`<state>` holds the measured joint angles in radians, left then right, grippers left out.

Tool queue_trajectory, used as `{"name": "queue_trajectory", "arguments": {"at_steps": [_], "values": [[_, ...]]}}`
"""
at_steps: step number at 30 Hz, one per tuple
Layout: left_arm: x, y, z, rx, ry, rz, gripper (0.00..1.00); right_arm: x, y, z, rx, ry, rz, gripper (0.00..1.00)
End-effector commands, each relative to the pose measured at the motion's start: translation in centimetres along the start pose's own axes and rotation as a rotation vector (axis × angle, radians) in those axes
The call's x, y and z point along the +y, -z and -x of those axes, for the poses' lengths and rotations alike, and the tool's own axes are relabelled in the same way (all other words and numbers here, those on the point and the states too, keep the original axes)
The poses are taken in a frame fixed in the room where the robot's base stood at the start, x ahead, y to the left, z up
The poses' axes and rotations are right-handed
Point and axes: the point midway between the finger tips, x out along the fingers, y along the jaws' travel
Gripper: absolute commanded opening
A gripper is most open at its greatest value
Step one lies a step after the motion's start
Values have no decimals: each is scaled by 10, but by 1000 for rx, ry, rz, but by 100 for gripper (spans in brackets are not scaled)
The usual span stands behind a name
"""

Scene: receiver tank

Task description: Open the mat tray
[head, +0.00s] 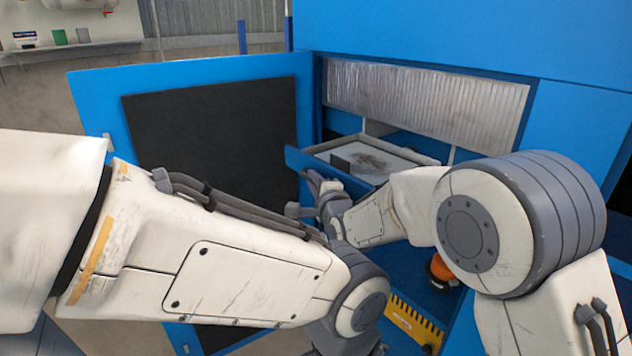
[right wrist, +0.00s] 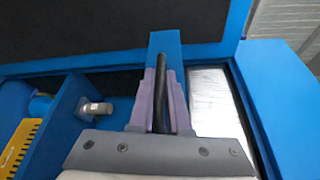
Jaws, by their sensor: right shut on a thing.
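The mat tray (head: 308,162) is a shallow drawer with a blue front and a pale inside with a grey patch. In the head view it sticks out partway from the blue cabinet. My right gripper (head: 325,188) is at the tray's front. In the right wrist view its purple fingers (right wrist: 162,105) are closed on either side of a dark bar-shaped handle (right wrist: 162,75), against a blue panel (right wrist: 168,43). My left arm crosses the head view from the left and its gripper is not seen. My arms hide part of the tray front.
The blue cabinet door (head: 85,92) with a black inner panel stands open at the left. A ribbed translucent panel (head: 425,100) is above the tray. Below are an orange object (head: 440,268) and a yellow toothed strip (head: 408,318).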

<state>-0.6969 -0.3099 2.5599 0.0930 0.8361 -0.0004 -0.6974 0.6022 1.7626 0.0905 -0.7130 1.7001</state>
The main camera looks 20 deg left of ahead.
Motion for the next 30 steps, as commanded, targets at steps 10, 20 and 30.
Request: {"name": "queue_trajectory", "arguments": {"at_steps": [10, 20, 30], "values": [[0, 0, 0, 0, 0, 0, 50, 0, 0, 0, 1, -1, -1, 45], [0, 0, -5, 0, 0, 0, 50, 1, 0, 10, 0, 1, -1, 45], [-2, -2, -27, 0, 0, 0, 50, 2, 0, 75, 0, 1, -1, 45]]}}
